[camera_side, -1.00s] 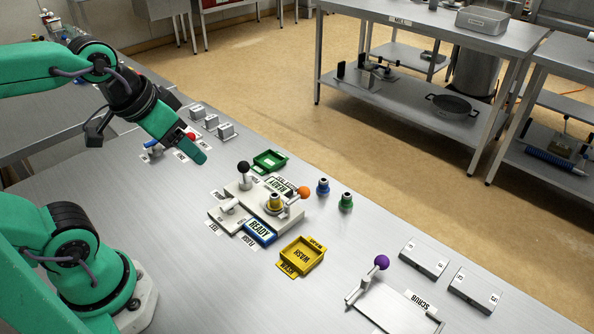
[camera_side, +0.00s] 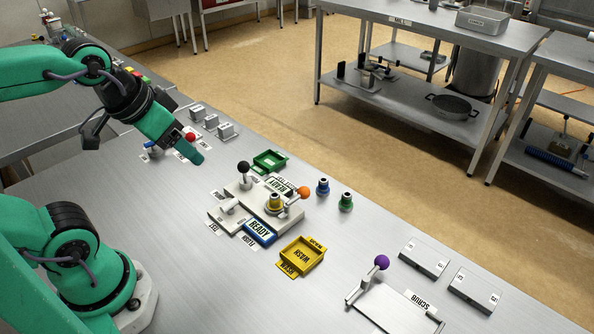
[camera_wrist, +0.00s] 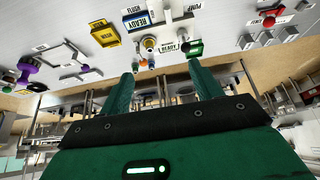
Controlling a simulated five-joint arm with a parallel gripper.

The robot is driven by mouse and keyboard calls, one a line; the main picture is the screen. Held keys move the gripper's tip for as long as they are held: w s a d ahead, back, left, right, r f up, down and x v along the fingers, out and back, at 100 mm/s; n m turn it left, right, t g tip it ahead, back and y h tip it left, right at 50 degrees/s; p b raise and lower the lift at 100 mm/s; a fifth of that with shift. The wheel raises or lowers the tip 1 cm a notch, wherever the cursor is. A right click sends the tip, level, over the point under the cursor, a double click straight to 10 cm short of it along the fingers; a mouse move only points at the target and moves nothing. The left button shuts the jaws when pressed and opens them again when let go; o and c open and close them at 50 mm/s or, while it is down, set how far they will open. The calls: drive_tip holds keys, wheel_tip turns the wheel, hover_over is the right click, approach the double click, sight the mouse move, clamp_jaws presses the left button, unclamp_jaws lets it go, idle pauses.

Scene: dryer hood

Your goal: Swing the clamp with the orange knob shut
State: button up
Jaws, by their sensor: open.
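The clamp's orange knob (camera_side: 303,192) sits on a short metal arm at the right edge of the pale fixture block (camera_side: 292,222). A yellow-ringed metal part (camera_side: 275,202) stands on the block beside that arm. Whether the arm presses on the part, I cannot tell. My gripper (camera_side: 192,154) is open and empty, up and left of the fixture and well apart from the knob. In the wrist view, my gripper's two green fingers (camera_wrist: 163,82) are spread, with the small orange knob (camera_wrist: 143,63) beyond them.
A black-knobbed lever (camera_side: 243,168) stands on the fixture's far left. A green tray (camera_side: 270,160), yellow tray (camera_side: 303,257), blue part (camera_side: 322,187) and green part (camera_side: 346,201) surround it. A purple-knobbed clamp (camera_side: 381,262) is at right. Bare bench lies in front.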

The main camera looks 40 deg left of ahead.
drive_tip(key=c, duration=0.3)
drive_tip(key=w+d+n+g, duration=0.1)
drive_tip(key=w+d+g, duration=0.15)
drive_tip(key=w, duration=0.45)
drive_tip(key=w+d+g, duration=0.1)
drive_tip(key=w+g, duration=0.2)
drive_tip(key=w, duration=0.5)
drive_tip(key=w+d+f+n+g+y, duration=0.1)
drive_tip(key=w+d+f+g, duration=0.4)
drive_tip(key=w+f, duration=0.6)
drive_tip(key=shift+w+d+f+n, duration=0.3)
drive_tip(key=shift+d+f, duration=0.25)
drive_tip(key=shift+f, duration=0.25)
drive_tip(key=shift+f, duration=0.1)
drive_tip(key=shift+x, duration=3.85)
